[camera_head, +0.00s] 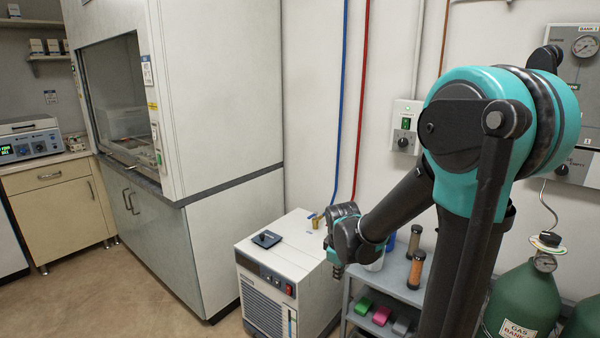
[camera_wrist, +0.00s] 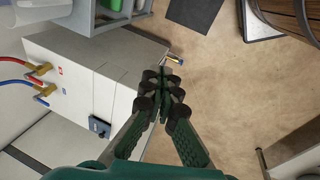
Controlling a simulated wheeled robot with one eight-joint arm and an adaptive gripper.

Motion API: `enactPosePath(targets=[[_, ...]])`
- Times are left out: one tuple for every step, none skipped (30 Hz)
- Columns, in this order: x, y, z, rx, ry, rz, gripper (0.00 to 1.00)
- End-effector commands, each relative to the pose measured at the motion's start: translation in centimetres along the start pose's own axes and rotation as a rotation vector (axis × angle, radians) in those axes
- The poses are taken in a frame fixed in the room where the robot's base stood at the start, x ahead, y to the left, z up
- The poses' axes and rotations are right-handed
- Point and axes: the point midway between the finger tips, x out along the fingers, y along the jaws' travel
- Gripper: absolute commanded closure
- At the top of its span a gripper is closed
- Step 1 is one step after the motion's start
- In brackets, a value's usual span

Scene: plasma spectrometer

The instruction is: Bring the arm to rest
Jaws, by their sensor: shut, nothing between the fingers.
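My gripper (camera_wrist: 163,88) shows in the wrist view with its dark fingers and green pads brought together at the tips. It is shut and holds nothing. In the head view my arm reaches down and left from the right side, and its dark wrist end hangs by the right edge of the white chiller box (camera_head: 290,268). The fingers cannot be made out clearly there. In the wrist view the fingertips lie over the edge of the white box (camera_wrist: 85,80), with floor beyond; contact cannot be told.
A grey cart (camera_head: 393,275) with bottles and coloured blocks stands close right of the chiller. Green gas cylinders (camera_head: 518,305) stand at the lower right. A fume hood (camera_head: 225,110) rises at the left. Blue and red hoses (camera_wrist: 15,70) join the chiller. Floor (camera_head: 120,290) is open at front left.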

Motion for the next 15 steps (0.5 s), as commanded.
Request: enactPosePath(targets=[[-0.6, -0.7, 1.9, 0.097, 0.008, 0.002, 1.0], [-0.8, -1.1, 2.9, 0.158, 0.013, 0.003, 1.0], [-1.1, -1.7, 4.1, 0.241, 0.022, 0.005, 1.0], [-1.4, -2.2, 5.0, 0.302, 0.029, 0.006, 1.0], [-1.5, -2.7, 5.9, 0.365, 0.035, 0.006, 1.0], [-1.7, -3.4, 7.1, 0.446, 0.043, 0.007, 1.0], [-1.9, -3.9, 8.0, 0.508, 0.05, 0.008, 1.0], [-1.9, -4.4, 8.7, 0.567, 0.057, 0.008, 1.0], [-2.0, -5.2, 9.7, 0.643, 0.065, 0.008, 1.0], [-2.0, -5.7, 10.4, 0.697, 0.071, 0.008, 1.0], [-2.1, -6.2, 11.0, 0.748, 0.076, 0.008, 1.0], [-2.1, -6.8, 11.7, 0.81, 0.084, 0.007, 1.0], [-2.0, -7.2, 12.2, 0.851, 0.09, 0.006, 1.0], [-2.0, -7.6, 12.6, 0.889, 0.094, 0.006, 1.0], [-2.0, -8.0, 13.1, 0.932, 0.099, 0.005, 1.0]])
